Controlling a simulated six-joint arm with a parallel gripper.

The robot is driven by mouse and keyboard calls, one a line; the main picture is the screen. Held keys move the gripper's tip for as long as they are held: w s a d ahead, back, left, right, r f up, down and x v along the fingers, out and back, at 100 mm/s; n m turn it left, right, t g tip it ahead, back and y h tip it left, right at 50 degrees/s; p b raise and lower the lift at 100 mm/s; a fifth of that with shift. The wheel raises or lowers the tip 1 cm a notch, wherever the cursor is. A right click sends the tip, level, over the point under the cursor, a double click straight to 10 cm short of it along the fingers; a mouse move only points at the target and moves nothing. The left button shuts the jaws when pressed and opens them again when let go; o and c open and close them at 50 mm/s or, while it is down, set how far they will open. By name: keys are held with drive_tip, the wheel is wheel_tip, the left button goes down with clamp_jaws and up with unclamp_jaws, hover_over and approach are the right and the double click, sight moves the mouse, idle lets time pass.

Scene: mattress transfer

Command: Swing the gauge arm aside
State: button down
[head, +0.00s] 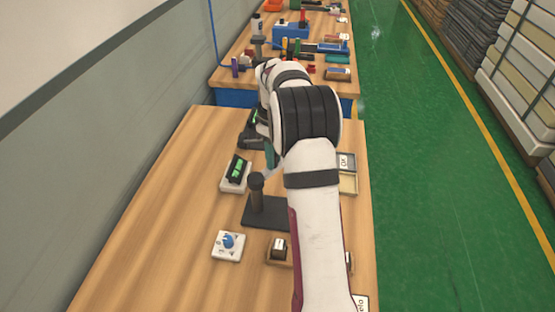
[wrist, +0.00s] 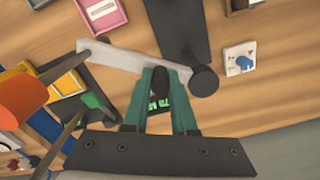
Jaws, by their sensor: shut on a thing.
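The gauge stand has a dark post (head: 256,190) with a round top, upright on a dark base plate (head: 262,213). In the wrist view the post's round top (wrist: 205,81) is right of my gripper (wrist: 163,72). The pale gauge arm (wrist: 120,57) runs from the post to the upper left, across my fingertips. My gripper's teal fingers are shut on a dark upright handle on this arm, between its two ends.
A device with a green display (head: 236,172) lies left of the post. A blue-knob dial box (head: 228,244) is nearer the front. Small trays (head: 348,184) line the right edge. The table's left side is clear.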

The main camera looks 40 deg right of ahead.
drive_tip(key=shift+w+a+n, duration=0.25)
drive_tip(key=shift+w+n, duration=0.6)
drive_tip(key=shift+n, duration=0.65)
drive_tip(key=shift+w, duration=0.1)
drive_tip(key=c, duration=0.7)
unclamp_jaws()
drive_tip(key=shift+r, duration=0.1)
wheel_tip(320, 180, up, 16)
drive_tip(key=shift+f, duration=0.2)
